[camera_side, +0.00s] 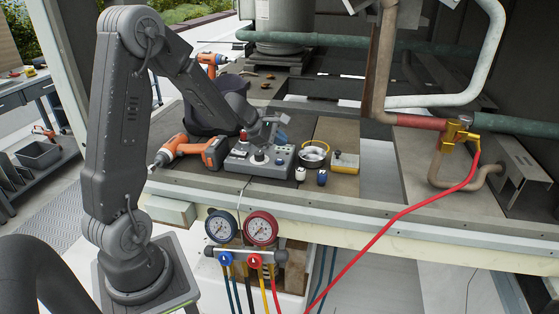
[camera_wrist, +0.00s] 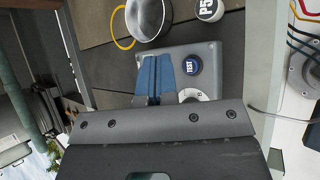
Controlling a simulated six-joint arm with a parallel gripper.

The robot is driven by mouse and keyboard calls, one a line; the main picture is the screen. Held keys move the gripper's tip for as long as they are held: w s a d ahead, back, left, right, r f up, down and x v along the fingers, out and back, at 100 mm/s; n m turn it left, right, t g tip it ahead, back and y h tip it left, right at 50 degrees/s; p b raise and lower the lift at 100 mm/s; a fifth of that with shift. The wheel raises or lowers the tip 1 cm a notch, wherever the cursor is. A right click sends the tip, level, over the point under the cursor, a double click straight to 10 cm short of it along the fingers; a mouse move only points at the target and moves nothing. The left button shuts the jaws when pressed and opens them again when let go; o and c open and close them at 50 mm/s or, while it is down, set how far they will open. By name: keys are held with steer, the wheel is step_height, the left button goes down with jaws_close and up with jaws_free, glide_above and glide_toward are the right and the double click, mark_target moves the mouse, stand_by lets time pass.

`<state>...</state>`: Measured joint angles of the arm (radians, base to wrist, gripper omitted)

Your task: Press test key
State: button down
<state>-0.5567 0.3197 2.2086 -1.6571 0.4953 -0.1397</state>
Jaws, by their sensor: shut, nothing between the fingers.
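The test key (camera_wrist: 191,65) is a round dark blue button marked TEST on the grey control box (camera_wrist: 207,50) in the wrist view. In the side view my gripper (camera_side: 282,136) is above the back of the box. Its exact height over the key is unclear.
An orange drill (camera_side: 189,150) lies left of the box. Pressure gauges (camera_side: 261,228) hang below the deck edge. A red hose (camera_side: 400,214) crosses at right.

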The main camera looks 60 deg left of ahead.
steer(key=shift+r, duration=0.9)
steer(key=s+d+r+m+g+h, duration=0.1)
steer(key=s+d+r+m, duration=0.25)
steer(key=d+m, duration=0.35)
steer(key=s+d+r+m+g+h, duration=0.15)
steer(key=d+r+m, duration=0.3)
steer(key=d, duration=0.45)
steer(key=s+d+m+y, duration=0.2)
steer(key=s+d+m, duration=0.1)
steer(key=s+m, duration=0.4)
steer(key=s+d+r+m+y, duration=0.1)
steer(key=s+d+m, duration=0.3)
steer(key=s, duration=0.7)
steer(key=m+g+y, duration=0.1)
steer(key=m, duration=0.1)
steer(key=shift+s+r+m, duration=0.2)
steer(key=shift+r+m, duration=0.1)
steer(key=shift+m, duration=0.05)
